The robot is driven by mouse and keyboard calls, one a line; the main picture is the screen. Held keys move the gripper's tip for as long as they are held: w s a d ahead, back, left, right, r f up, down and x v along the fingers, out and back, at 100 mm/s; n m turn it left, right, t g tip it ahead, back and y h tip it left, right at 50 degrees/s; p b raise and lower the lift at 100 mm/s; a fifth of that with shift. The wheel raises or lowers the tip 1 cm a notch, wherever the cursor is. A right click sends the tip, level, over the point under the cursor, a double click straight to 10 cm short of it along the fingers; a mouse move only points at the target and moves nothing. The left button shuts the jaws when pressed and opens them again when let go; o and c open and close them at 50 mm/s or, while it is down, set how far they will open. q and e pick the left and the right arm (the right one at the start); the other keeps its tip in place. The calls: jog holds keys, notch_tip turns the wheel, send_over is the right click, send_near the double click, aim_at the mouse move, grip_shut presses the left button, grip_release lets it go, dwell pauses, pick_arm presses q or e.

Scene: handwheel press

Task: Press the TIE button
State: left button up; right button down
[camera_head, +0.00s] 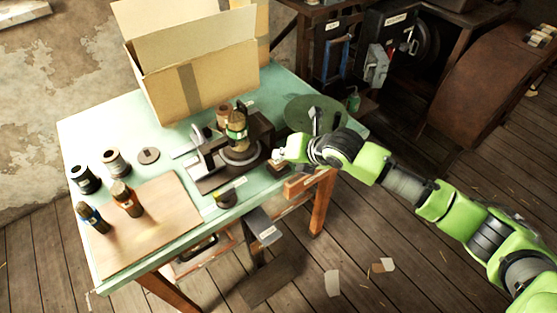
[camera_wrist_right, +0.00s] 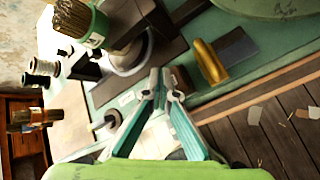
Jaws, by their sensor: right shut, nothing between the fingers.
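No lettering reading TIE can be made out in either view. A dark machine (camera_head: 240,157) stands on the green table and holds an upright brush-like bundle (camera_head: 237,130), which also shows in the right wrist view (camera_wrist_right: 82,20). My right gripper (camera_head: 281,154) is at the machine's right side, shut and empty. Its teal fingers (camera_wrist_right: 160,82) meet over the table in the wrist view. A brass cylinder on a dark block (camera_wrist_right: 211,62) lies just beyond the fingertips, to the right. A small round knob (camera_wrist_right: 106,122) is left of the fingers. My left gripper is out of view.
An open cardboard box (camera_head: 190,85) stands at the back of the table (camera_head: 85,140). A green disc (camera_head: 300,108) is behind my right gripper.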

aim_at(281, 162)
jog(key=shift+f+b, duration=0.45)
jog(key=shift+f, duration=0.5)
dwell(0.5)
dwell(0.3)
jog(key=shift+r+p, duration=1.25)
jog(key=shift+r, duration=0.1)
notch_tip(281, 162, up, 5)
jog(key=p, duration=0.4)
jog(key=shift+r+p, duration=0.15)
jog(key=shift+p, duration=0.2)
